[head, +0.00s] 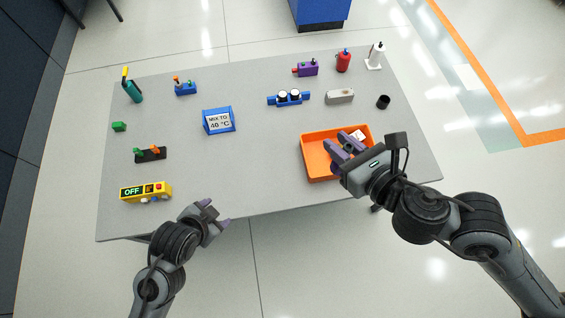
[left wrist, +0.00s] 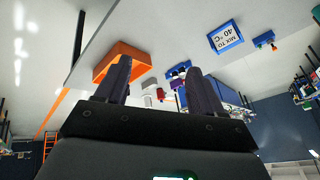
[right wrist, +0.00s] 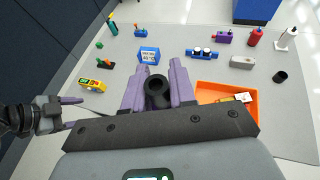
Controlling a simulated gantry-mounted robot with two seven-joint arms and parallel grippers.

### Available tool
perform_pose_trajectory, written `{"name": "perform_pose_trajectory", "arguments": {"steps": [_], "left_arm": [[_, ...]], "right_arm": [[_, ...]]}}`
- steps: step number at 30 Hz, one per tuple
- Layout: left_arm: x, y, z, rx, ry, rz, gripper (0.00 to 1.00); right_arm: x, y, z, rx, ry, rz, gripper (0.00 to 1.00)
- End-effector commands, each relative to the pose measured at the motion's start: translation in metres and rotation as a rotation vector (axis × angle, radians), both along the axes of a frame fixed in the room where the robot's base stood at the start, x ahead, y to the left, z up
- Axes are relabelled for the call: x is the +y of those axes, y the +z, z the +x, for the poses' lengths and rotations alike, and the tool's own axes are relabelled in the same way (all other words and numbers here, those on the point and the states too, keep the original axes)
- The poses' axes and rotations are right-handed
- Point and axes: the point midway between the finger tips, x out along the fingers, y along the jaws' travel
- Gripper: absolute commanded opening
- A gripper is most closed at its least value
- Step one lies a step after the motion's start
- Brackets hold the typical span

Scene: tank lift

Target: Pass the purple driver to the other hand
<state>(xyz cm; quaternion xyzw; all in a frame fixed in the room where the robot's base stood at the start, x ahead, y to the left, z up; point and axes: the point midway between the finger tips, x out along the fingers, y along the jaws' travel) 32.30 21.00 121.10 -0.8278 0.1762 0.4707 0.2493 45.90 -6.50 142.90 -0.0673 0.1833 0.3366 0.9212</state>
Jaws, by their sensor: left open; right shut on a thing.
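My right gripper (head: 338,148) is over the orange tray in the head view. In the right wrist view it is shut on a dark round-ended thing (right wrist: 157,92) with a hollow, ring-like end between the fingers. No purple shows on this held thing, so I cannot tell by colour that it is the purple driver. The fingers hide much of it in the head view. My left gripper (head: 216,213) is open and empty at the table's front edge, well left of the right gripper. Its parted fingers (left wrist: 158,80) show in the left wrist view.
The orange tray (head: 314,174) holds small things. A yellow OFF box (head: 134,194), a sign (head: 218,121), a purple block with a red end (head: 308,68), a red bottle (head: 343,61) and a black cup (head: 383,101) stand around the table. The front middle of the table is clear.

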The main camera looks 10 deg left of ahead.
Motion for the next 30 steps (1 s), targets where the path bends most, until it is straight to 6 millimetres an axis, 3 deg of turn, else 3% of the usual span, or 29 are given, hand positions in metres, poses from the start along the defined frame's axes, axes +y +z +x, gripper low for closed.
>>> {"name": "perform_pose_trajectory", "arguments": {"steps": [8, 15, 21, 24, 27, 30], "left_arm": [[-0.051, 0.029, 0.051, -0.446, -0.613, 0.311, 0.68], [-0.122, 0.085, 0.079, -0.991, -1.108, 0.748, 0.68], [-0.182, 0.134, 0.068, -1.548, -1.387, 1.211, 0.68], [-0.199, 0.147, 0.054, -1.826, -1.463, 1.430, 0.68], [-0.201, 0.149, 0.045, -2.016, -1.521, 1.557, 0.68], [-0.194, 0.146, 0.047, -2.099, -1.600, 1.603, 0.68]], "right_arm": [[0.000, 0.000, 0.000, -0.001, -0.001, 0.000, 0.00], [0.000, 0.000, 0.000, -0.001, -0.001, 0.000, 0.00], [0.000, 0.000, 0.000, -0.001, -0.001, 0.000, 0.00], [0.000, 0.000, 0.000, -0.001, -0.001, 0.000, 0.00], [0.000, 0.000, 0.000, -0.001, -0.001, 0.000, 0.00], [0.000, 0.000, 0.000, -0.001, -0.001, 0.000, 0.00]]}}
